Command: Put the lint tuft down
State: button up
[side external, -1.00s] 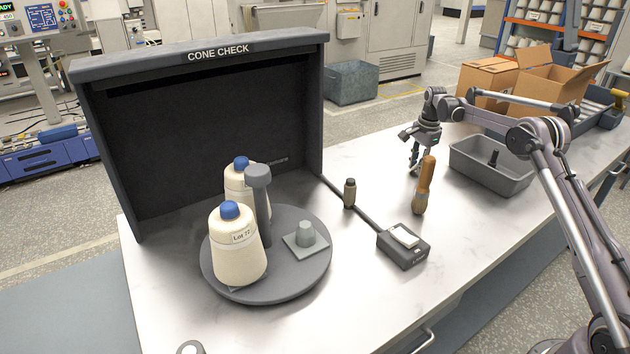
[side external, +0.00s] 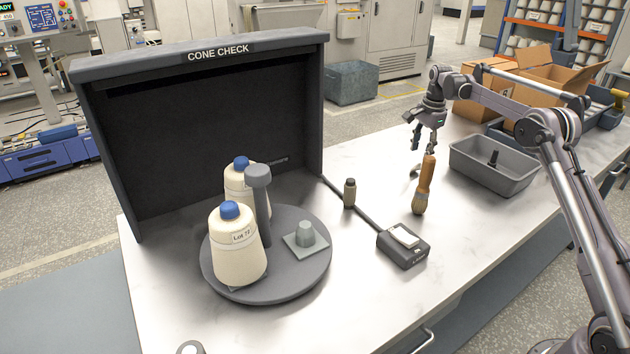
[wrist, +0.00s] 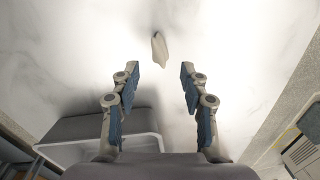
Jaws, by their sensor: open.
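The lint tuft (wrist: 160,50) is a small pale, elongated piece on the white tabletop in the wrist view. It lies just beyond my fingertips, near the line between them, and nothing grips it. My gripper (side external: 421,146) is open and empty above the table; its two spread fingers also show in the wrist view (wrist: 160,77).
A wooden-handled tool (side external: 423,190) stands close in front of my gripper. A grey bin (side external: 470,170) is to its right. Bare table lies between.

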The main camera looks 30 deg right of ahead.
aim_at(419, 168)
jog(key=s+a+r+n+t, duration=0.1)
jog(key=s+a+r+n, duration=0.1)
jog(key=a+r, duration=0.35)
jog(key=s+a+r+n, duration=0.1)
jog(key=a+r+n, duration=0.2)
jog(key=r, duration=0.5)
jog(key=s+a+r+n+t, duration=0.25)
jog(key=s+a+n, duration=0.25)
jog(key=s+a, duration=0.45)
jog(key=s+a+f+n+t, duration=0.1)
jog(key=s+a+f+n, duration=0.3)
jog(key=s, duration=0.5)
jog(key=s+a+f+n+t, duration=0.1)
jog(key=s+a+f+n, duration=0.4)
jog(key=s+a, duration=0.2)
jog(key=shift+s+f+n+t, duration=0.2)
jog(key=shift+s+n+t, duration=0.15)
jog(key=shift+s, duration=0.7)
